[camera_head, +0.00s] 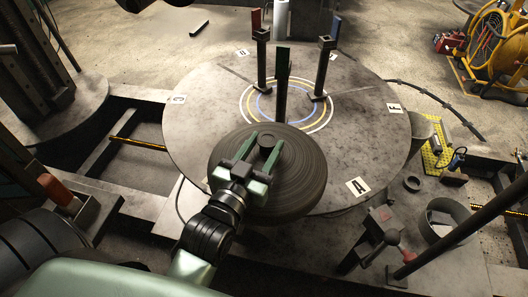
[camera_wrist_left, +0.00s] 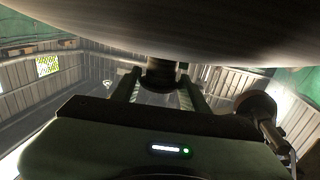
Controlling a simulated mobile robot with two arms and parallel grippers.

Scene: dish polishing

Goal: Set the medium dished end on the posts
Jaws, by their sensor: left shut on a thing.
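The dished end (camera_head: 300,183) is a dark, round, ribbed disc with a small central boss (camera_head: 293,145). My left gripper (camera_head: 268,150) is shut on this boss, with a finger on each side. In the left wrist view the gripper (camera_wrist_left: 160,88) grips the boss (camera_wrist_left: 160,72), and the disc (camera_wrist_left: 200,30) fills the top. The disc appears held over the front of the round table (camera_head: 200,140). Three posts stand farther back: one red-tipped (camera_head: 262,62), one blue-tipped (camera_head: 323,70), one dark green-topped (camera_head: 282,75). The disc hides the nearest post's foot. My right gripper is out of view.
The table has coloured rings and letter labels, with A (camera_head: 358,187) near the front. A stand with a red knob (camera_head: 383,238) and a grey bucket (camera_head: 447,217) are at the right front. A yellow cable reel (camera_head: 497,50) is at the back right.

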